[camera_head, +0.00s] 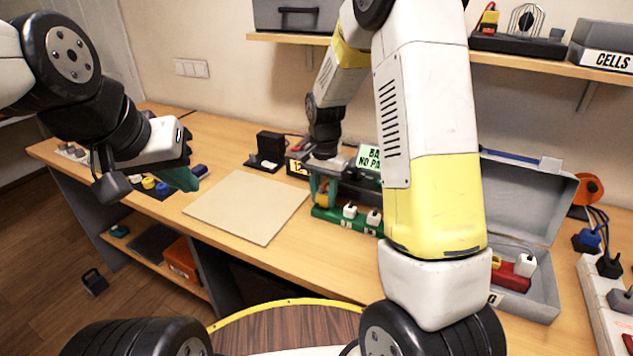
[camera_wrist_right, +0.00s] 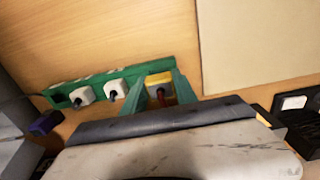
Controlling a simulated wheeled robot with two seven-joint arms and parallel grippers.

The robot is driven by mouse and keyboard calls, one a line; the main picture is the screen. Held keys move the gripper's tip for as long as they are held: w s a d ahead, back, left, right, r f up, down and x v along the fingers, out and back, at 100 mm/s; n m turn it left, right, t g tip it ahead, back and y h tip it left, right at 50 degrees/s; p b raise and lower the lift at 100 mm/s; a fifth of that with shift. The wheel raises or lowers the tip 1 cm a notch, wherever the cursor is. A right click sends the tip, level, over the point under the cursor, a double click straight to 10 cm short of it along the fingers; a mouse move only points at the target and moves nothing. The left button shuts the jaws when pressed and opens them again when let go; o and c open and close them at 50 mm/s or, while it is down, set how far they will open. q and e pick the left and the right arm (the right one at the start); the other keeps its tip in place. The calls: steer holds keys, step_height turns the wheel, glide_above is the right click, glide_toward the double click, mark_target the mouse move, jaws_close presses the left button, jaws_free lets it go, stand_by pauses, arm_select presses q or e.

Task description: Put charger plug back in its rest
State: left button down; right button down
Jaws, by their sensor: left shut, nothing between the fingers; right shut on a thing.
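My right gripper (camera_wrist_right: 160,90) is shut on a yellow plug (camera_wrist_right: 158,79) with a dark reddish cord. In the right wrist view the plug is between the teal fingers, at the right end of a green strip (camera_wrist_right: 98,78); I cannot tell whether it is seated there or just above. In the head view my right gripper (camera_head: 321,188) is over the left end of the green strip (camera_head: 330,213), partly hidden by my arm. Two white plugs (camera_head: 350,211) (camera_head: 373,217) stand in the strip. My left gripper (camera_head: 190,178) is shut and empty above the table's left part.
A pale square mat (camera_head: 247,206) lies clear left of the strip. A black stand (camera_head: 269,150) is behind it. A grey open case (camera_head: 540,290) and a white power strip (camera_head: 592,290) are at the right. A shelf (camera_head: 540,57) hangs above.

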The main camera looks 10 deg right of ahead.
mark_target(324, 193)
steer(key=shift+f, duration=0.8)
steer(key=c, duration=0.9)
jaws_free()
step_height(324, 193, up, 7)
steer(key=shift+r, duration=0.4)
